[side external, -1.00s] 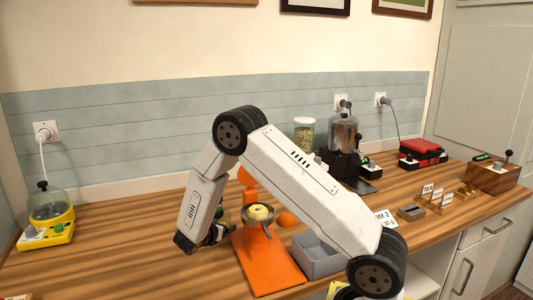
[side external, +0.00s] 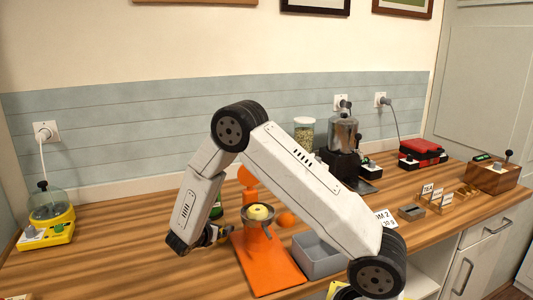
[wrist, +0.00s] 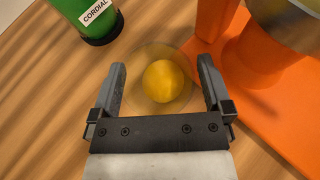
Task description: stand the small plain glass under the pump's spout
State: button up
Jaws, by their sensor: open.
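My gripper (wrist: 163,85) is open, pointing down, with its two fingers on either side of a yellow round thing (wrist: 167,82). A faint clear circular outline (wrist: 148,60), like a see-through glass, surrounds the yellow thing; I cannot tell for sure that it is the small plain glass. The fingers look apart from it. In the side view my gripper (side external: 222,235) is low over the counter, left of the orange stand. A green bottle labelled CORDIAL (wrist: 88,18) stands just beyond the left finger; in the side view the arm mostly hides it. No pump spout shows clearly.
An orange stand (wrist: 265,100) with a metal bowl is close on the right. A grey bin (side external: 318,258) and an orange fruit (side external: 286,219) lie right of it. A yellow domed appliance (side external: 48,220) stands far left. The counter between it and my gripper is clear.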

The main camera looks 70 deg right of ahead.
jog(key=v, duration=0.9)
jog(key=shift+s+a, duration=0.1)
jog(key=shift+s, duration=0.05)
jog(key=s+a+m+y, duration=0.1)
jog(key=s+m+y, duration=0.1)
jog(key=s, duration=0.1)
jog(key=s+a+f+m+g+y, duration=0.1)
jog(key=s+m+y, duration=0.1)
jog(key=s+a+m+y, duration=0.1)
jog(key=s+m+y, duration=0.1)
jog(key=s, duration=0.1)
jog(key=shift+s+f+m+g+y, duration=0.2)
jog(key=shift+s+m+g+y, duration=0.2)
jog(key=s+a+r+m+t+y, duration=0.2)
jog(key=s+a+m+t+y, duration=0.2)
jog(key=m, duration=0.7)
jog(key=s+a+y, duration=0.1)
jog(key=a+y, duration=0.1)
jog(key=a, duration=0.1)
jog(key=shift+y, duration=0.4)
jog(key=shift+s, duration=0.1)
